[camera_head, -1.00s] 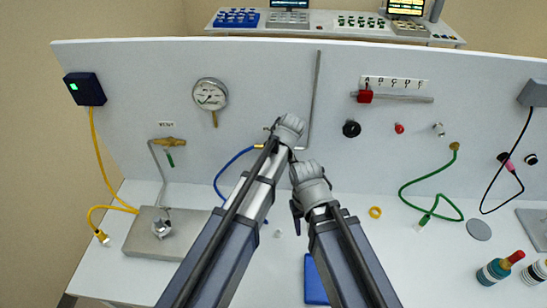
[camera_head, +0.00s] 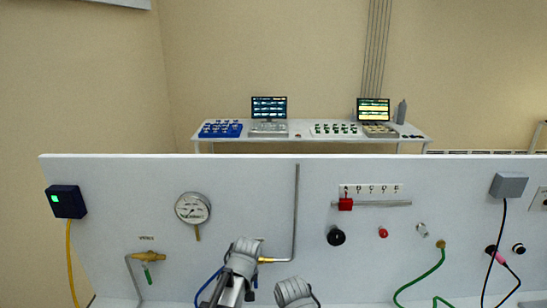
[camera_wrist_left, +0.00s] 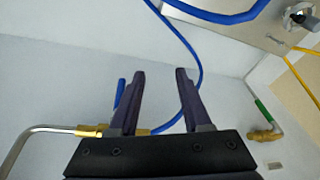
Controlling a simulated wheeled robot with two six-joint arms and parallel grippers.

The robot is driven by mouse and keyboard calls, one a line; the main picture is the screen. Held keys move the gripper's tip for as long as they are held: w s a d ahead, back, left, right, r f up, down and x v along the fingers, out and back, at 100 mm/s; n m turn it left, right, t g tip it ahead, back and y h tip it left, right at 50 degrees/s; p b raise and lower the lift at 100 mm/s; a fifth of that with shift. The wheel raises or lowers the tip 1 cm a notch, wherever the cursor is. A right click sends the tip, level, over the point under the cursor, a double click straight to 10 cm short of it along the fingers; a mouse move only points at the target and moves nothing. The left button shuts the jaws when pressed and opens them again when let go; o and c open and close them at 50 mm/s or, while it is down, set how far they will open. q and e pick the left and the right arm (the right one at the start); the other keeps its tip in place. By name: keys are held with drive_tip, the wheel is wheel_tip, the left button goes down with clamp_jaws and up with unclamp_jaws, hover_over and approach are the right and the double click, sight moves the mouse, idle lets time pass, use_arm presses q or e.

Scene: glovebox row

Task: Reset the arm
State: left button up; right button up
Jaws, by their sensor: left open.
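My left gripper (camera_wrist_left: 160,75) is open in the left wrist view, with its two dark fingers apart and nothing held between them. A brass fitting (camera_wrist_left: 90,131) with a blue handle (camera_wrist_left: 119,93) shows beside and behind its left finger. A blue hose (camera_wrist_left: 195,60) runs behind the fingers. In the head view my left wrist (camera_head: 243,257) is at the bottom middle, in front of the panel near the brass fitting (camera_head: 267,260).
The white panel (camera_head: 120,190) carries a gauge (camera_head: 192,208), a brass valve (camera_head: 150,257), a rail with a red slider (camera_head: 345,204), a black knob (camera_head: 336,237) and a green hose (camera_head: 425,272). A back table (camera_head: 300,142) holds monitors and trays.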

use_arm(q)
drive_tip(key=s+a+m+g+h, duration=0.2)
drive_tip(key=s+a+m, duration=0.3)
drive_tip(key=s, duration=0.7)
drive_tip(key=s+d+f+m+b, duration=0.1)
drive_tip(key=s+d+f+b, duration=0.2)
drive_tip(key=d+f+b, duration=0.2)
drive_tip(key=s+d+f+m+y+b, duration=0.1)
drive_tip(key=s+d+f+m+b, duration=0.1)
drive_tip(key=d+f+b, duration=0.2)
wheel_tip(320, 180, down, 3)
drive_tip(key=shift+s+d+r+g+b, duration=0.1)
drive_tip(key=shift+s+d+g+b, duration=0.3)
drive_tip(key=shift+b, duration=0.65)
use_arm(e)
wheel_tip(320, 180, down, 11)
use_arm(q)
drive_tip(key=shift+w+a, duration=0.1)
use_arm(e)
drive_tip(key=shift+w, duration=0.1)
